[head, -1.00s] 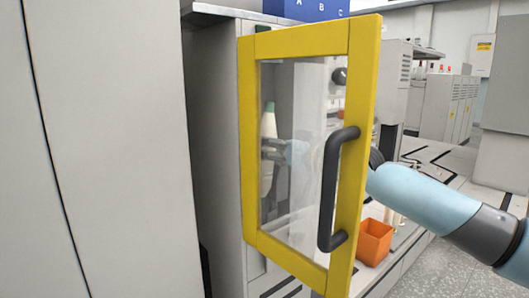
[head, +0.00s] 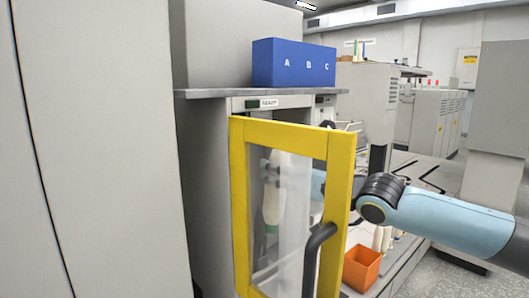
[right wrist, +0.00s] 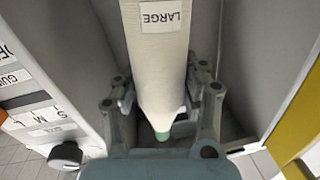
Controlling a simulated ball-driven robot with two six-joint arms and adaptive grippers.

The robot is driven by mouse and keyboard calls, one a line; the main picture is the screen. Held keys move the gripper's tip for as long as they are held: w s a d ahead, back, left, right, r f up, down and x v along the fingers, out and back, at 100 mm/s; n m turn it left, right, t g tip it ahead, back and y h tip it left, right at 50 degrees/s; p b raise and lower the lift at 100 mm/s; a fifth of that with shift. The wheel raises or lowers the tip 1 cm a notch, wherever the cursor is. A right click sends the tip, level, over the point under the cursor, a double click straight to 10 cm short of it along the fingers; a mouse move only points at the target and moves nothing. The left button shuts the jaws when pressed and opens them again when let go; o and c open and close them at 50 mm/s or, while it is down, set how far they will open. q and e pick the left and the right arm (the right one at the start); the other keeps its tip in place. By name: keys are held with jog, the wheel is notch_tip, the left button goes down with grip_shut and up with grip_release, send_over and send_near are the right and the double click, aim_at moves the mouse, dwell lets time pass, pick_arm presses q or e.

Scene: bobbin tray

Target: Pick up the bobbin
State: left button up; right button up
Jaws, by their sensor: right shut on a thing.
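The bobbin is white and tapers to a green tip; in the right wrist view the bobbin (right wrist: 158,70) bears a LARGE label. In the head view the bobbin (head: 272,205) shows through the door's window, roughly upright with its green end down. My right gripper (right wrist: 162,95) is shut on the bobbin, one finger on each side near the tapered part. In the head view the right gripper (head: 268,175) is blurred behind the glass. My left gripper is not in view.
The yellow-framed door (head: 238,200) with a black handle (head: 313,262) stands open in front of my right gripper. A blue A B C box (head: 293,65) sits on the machine above. An orange bin (head: 362,268) is at lower right. A labelled panel with a knob (right wrist: 66,155) is close by.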

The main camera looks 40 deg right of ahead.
jog(key=d+p+v, duration=0.2)
jog(key=p+v, duration=0.9)
jog(key=v, duration=0.3)
jog(key=shift+w+d, duration=0.1)
